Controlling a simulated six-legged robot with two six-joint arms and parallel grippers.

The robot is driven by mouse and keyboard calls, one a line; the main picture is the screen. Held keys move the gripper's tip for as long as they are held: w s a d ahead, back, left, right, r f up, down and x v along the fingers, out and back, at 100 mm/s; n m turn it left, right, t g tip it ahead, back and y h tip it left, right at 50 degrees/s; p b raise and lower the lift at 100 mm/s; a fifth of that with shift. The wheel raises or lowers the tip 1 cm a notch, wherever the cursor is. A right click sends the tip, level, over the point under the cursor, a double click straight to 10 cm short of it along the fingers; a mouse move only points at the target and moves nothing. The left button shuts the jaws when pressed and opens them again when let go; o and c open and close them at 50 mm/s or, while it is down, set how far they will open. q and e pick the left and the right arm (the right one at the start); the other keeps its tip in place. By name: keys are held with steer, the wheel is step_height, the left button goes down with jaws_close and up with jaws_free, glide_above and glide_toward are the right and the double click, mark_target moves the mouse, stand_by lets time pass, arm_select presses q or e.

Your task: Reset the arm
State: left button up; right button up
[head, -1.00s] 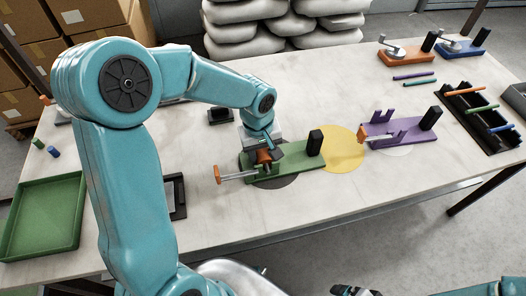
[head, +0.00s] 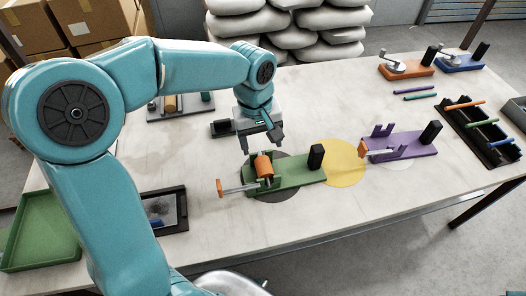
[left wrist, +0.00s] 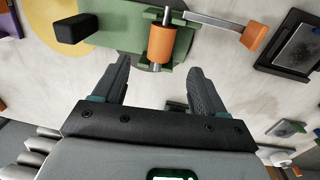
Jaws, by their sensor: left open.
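My left gripper (head: 262,147) is open and empty above the table, just behind the green fixture (head: 295,171). An orange roller (head: 264,166) sits in the green fixture's bracket, with an orange-ended handle (head: 222,187) reaching left and a black block (head: 316,156) at its right end. In the left wrist view, the open fingers (left wrist: 158,70) point toward the orange roller (left wrist: 162,45) without touching it. The roller lies beyond the fingertips, across the gap between them. My right gripper is not in view.
A purple fixture (head: 408,146) stands right of a yellow disc (head: 342,175). A black rack (head: 468,122) with coloured rods is at the right. Orange (head: 412,70) and blue (head: 467,62) fixtures stand at the back right. A green tray (head: 40,235) is at the left.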

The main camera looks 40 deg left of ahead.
arm_select(q)
steer(key=shift+s+r, duration=0.1)
steer(key=shift+r, duration=0.55)
